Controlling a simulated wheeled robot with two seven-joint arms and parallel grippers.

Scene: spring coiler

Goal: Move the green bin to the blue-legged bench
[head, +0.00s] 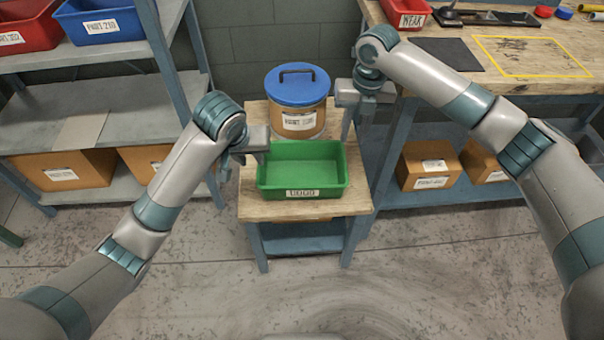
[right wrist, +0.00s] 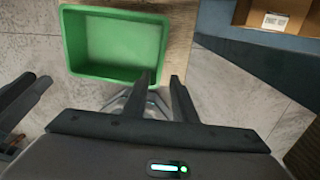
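The green bin (head: 303,190) is empty and upright, with a white label on its front. It sits on a small wooden-topped stand (head: 252,208) with blue legs. The right wrist view shows the bin (right wrist: 118,45) at upper left. A larger wooden-topped bench (head: 455,55) with blue legs stands at right. My left gripper (head: 243,163) is at the bin's left side, fingers apart; whether it touches the rim is unclear. My right gripper (head: 357,120) is above and right of the bin's back right corner, its two fingers (right wrist: 162,95) apart and empty.
A round tub (head: 300,122) with a blue lid stands behind the bin on the stand. On the bench are a yellow outlined rectangle (head: 530,57), a dark mat (head: 447,54), a red bin (head: 405,12) and a dark tray. Shelving (head: 90,115) stands at left. The floor in front is clear.

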